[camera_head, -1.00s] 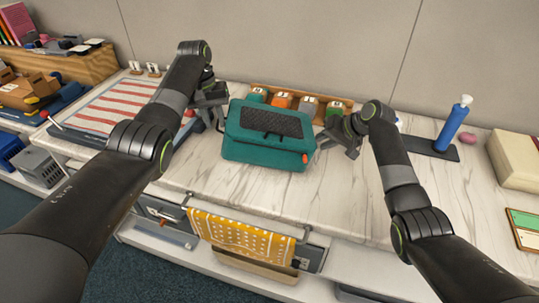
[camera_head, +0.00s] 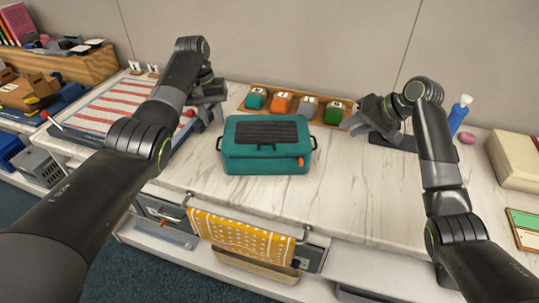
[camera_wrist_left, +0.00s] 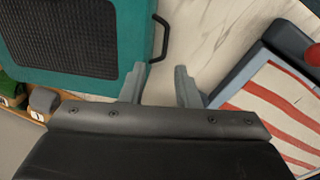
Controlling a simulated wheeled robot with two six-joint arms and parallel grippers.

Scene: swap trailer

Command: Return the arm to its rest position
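My left gripper (camera_head: 214,116) is above the counter, just left of the teal box (camera_head: 262,158). In the left wrist view its two fingers (camera_wrist_left: 160,85) are apart with nothing between them. The box's black side handle (camera_wrist_left: 159,40) is close to one finger but not held. The box sits flat and level on the marble counter, with a dark textured pad on its lid. My right gripper (camera_head: 360,124) is to the right of the box, raised near the back of the counter. Its fingers look spread and empty.
A wooden tray (camera_head: 247,110) with several coloured numbered blocks stands behind the box. A red-striped board (camera_head: 108,105) is at left. A blue bottle (camera_head: 460,112) and cream box (camera_head: 515,160) are at right. A yellow towel (camera_head: 240,234) hangs in front.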

